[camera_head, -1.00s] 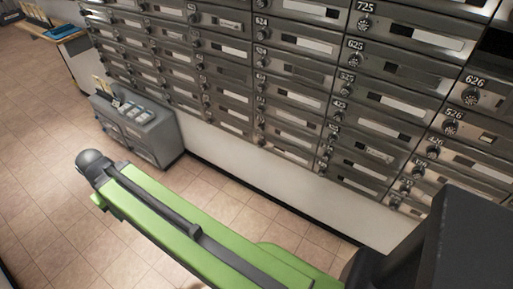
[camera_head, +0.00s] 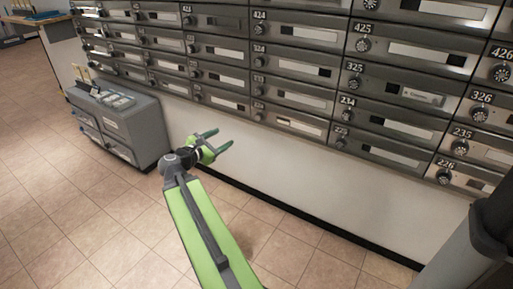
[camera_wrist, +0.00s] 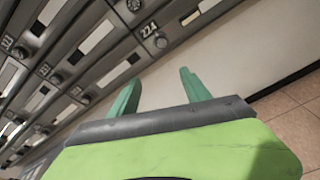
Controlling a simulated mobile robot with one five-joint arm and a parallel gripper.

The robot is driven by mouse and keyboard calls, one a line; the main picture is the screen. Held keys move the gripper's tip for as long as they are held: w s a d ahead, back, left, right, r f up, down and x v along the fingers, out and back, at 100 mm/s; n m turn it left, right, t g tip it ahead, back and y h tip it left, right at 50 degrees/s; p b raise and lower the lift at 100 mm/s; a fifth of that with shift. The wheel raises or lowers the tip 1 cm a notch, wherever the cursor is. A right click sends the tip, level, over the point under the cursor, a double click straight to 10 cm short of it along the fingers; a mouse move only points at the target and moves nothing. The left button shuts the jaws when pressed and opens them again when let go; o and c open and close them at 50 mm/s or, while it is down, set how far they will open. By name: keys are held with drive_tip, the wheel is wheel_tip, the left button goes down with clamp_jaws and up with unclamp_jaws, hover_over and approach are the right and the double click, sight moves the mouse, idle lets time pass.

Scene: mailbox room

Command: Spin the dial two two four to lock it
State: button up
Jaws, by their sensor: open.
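The mailbox marked 224 is in the lowest row of the mailbox wall in the head view. Its small round dark dial (camera_head: 258,117) sits at the box's left end. In the wrist view the 224 dial (camera_wrist: 160,42) shows beyond the fingertips, roughly centred between them, with the number plate just above it. My gripper (camera_head: 222,138) is open and empty, its green fingers pointing at the wall, left of and a little below the dial in the head view. Both fingers (camera_wrist: 160,80) show in the wrist view, apart from the dial.
A grey cabinet (camera_head: 137,122) stands on the floor at left. Neighbouring dials, such as the one marked 225 (camera_head: 340,143), stick out from the wall. Below the boxes is plain white wall (camera_head: 300,175). The tiled floor (camera_head: 90,220) in front is clear.

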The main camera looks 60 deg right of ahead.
wheel_tip(320, 180, down, 3)
drive_tip(key=s+d+n+h+b, duration=0.2)
drive_tip(key=d+b, duration=0.1)
drive_tip(key=n, duration=0.1)
approach(258, 118)
drive_tip(key=d, duration=0.8)
drive_tip(key=shift+w+d+f, duration=0.1)
drive_tip(key=shift+d, duration=0.15)
drive_tip(key=shift+c, duration=0.5)
clamp_jaws()
drive_tip(key=shift+d, duration=0.1)
